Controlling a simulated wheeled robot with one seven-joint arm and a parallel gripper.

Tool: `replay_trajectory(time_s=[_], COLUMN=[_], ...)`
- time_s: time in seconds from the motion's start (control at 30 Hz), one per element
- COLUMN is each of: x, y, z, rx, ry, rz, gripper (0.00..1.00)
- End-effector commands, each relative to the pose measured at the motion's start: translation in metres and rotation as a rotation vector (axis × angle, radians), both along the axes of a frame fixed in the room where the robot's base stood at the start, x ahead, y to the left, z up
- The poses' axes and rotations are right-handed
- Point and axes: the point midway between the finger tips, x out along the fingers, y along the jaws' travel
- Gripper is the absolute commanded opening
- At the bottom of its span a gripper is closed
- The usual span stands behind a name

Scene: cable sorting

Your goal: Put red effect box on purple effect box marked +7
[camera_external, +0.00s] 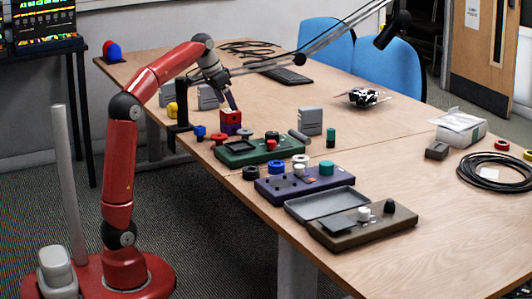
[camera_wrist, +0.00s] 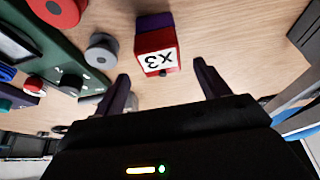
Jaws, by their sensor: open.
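The red effect box (camera_external: 231,115) sits on top of the purple effect box (camera_external: 231,129) near the table's left edge. In the wrist view the red box (camera_wrist: 142,42) shows a white label reading x3. The purple box (camera_wrist: 154,21) shows partly behind it, and no +7 mark is visible. My gripper (camera_wrist: 161,74) is open and empty, with its fingertips apart and the red box beyond them. In the external view my gripper (camera_external: 231,101) is just above the red box; whether it touches cannot be told.
A green panel (camera_external: 240,153) with knobs lies in front of the boxes, then a purple panel (camera_external: 310,187) and a brown case (camera_external: 365,235). A grey box (camera_external: 310,121) stands to the right. Small coloured pieces lie nearby.

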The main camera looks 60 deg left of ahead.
Motion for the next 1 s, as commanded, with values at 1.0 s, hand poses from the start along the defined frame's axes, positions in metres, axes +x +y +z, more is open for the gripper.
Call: replay_trajectory(time_s=[1.0], x=[-0.045], y=[-0.018], z=[0.067], rx=[-0.017], ry=[-0.012], rz=[0.007], gripper=[0.74])
